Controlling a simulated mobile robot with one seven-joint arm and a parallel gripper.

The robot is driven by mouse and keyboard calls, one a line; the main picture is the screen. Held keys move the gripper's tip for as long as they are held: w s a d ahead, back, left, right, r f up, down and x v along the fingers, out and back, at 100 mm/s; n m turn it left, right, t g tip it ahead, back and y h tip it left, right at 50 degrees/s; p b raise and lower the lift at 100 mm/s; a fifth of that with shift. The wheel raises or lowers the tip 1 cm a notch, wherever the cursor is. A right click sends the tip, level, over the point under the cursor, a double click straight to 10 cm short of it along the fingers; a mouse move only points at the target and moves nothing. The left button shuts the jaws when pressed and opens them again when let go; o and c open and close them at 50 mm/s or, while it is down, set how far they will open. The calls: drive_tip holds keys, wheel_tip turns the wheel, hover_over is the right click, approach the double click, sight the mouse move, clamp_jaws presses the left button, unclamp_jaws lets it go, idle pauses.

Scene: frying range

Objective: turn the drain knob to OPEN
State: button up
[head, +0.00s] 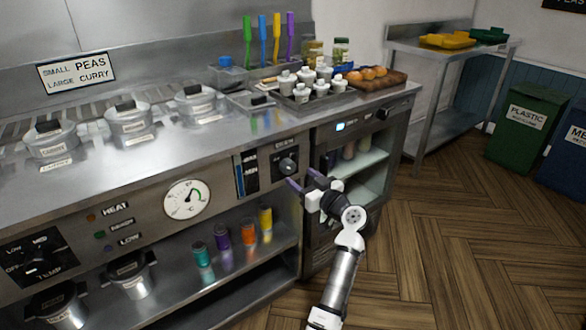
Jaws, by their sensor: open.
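The drain knob (287,167) is a round dark knob with a light face, on a black panel at the right part of the range front. Its label above is too small to read surely, and I cannot tell its exact setting. My gripper (301,178) is open, with its purple-tipped fingers pointing left toward the panel, just right of and slightly below the knob. It looks empty. I cannot tell whether a finger touches the knob or panel.
A dial gauge (187,200) and a temp knob (39,268) are further left. Bottles (222,237) stand on the lower shelf. Lidded pots (129,119) and a tray of shakers (305,92) stand on top. An open shelf bay (366,163) lies behind my arm.

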sight(291, 169)
drive_tip(key=shift+p+x, duration=0.3)
drive_tip(key=shift+x, duration=2.45)
drive_tip(key=c, duration=1)
